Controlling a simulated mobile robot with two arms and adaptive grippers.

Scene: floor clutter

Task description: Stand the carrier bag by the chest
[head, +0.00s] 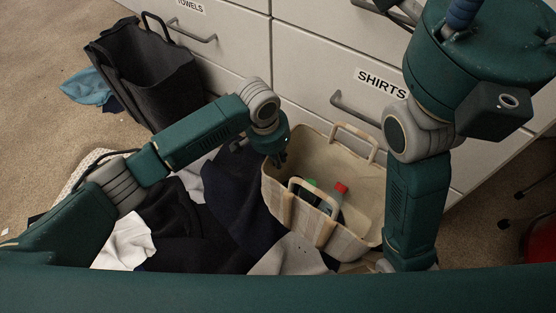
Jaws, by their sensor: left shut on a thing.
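The carrier bag (290,218) is beige with two loop handles. It stands open and roughly upright in front of the chest (306,91). A bottle with a red cap (339,190) and something green show inside it. My left gripper (281,158) reaches down at the bag's back left corner. It appears shut on the bag's rim there; its fingertips are small and partly hidden. My right arm comes down close to the bag's right side, and its gripper is hidden behind my own body at the bottom.
A dark grey bag (160,85) stands against the chest at the left, with blue cloth (88,87) beside it. Dark and white clothes (195,225) lie heaped left of the carrier bag. A red object (541,243) is at the right edge. Carpet is clear at the far left.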

